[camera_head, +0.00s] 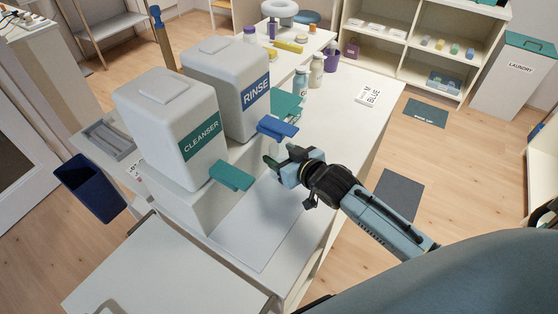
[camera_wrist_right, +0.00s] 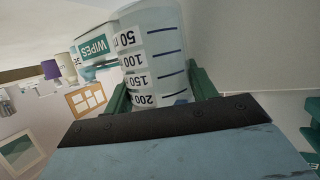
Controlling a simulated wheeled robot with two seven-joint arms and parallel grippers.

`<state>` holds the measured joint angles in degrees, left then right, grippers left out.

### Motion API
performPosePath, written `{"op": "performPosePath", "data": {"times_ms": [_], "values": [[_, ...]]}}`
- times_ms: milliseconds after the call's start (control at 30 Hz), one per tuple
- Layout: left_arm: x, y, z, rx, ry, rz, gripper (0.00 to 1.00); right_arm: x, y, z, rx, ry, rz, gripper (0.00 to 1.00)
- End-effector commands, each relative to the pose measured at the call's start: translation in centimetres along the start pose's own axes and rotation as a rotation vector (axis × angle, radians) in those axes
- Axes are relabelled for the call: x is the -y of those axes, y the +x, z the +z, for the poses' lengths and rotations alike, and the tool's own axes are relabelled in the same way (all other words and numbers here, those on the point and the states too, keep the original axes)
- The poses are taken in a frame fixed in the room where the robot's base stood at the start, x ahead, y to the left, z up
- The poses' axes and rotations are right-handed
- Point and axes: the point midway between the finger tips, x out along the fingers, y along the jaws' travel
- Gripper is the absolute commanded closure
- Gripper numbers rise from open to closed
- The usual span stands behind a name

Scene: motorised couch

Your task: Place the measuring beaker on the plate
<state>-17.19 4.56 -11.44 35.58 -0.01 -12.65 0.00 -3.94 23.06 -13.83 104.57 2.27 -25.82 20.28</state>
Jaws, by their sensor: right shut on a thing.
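The measuring beaker (camera_wrist_right: 150,55) is clear, with printed numbers and dark blue level lines. In the right wrist view it sits between the green fingers of my right gripper (camera_wrist_right: 160,95), which is shut on it. A pale flat plate (camera_head: 258,240) lies on the table in front of the dispensers, below and left of the gripper. My left gripper is not in view.
The CLEANSER dispenser (camera_head: 165,135) with its green lever (camera_head: 231,176) and the RINSE dispenser (camera_head: 228,85) with its blue lever (camera_head: 278,128) stand left of the gripper. Bottles (camera_head: 316,72) stand behind. A blue bin (camera_head: 90,186) is at left.

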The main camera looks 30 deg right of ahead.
Motion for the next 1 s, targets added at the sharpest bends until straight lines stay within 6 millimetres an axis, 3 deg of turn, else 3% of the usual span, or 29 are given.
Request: {"op": "performPosePath", "data": {"times_ms": [167,400,833,867,1000], "values": [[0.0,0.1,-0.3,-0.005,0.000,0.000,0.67,0.0,1.3,-0.3,0.001,0.001,0.000,0.66],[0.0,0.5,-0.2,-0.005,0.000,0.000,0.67,0.1,2.4,2.6,0.003,0.000,-0.001,0.66],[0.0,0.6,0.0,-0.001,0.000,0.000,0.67,0.1,2.5,3.3,0.001,0.000,-0.001,0.66],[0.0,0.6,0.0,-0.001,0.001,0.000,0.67,0.1,2.5,3.2,0.001,0.000,-0.001,0.39],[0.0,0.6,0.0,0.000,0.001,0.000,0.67,0.1,2.5,3.2,0.001,0.000,-0.001,0.21]]}}
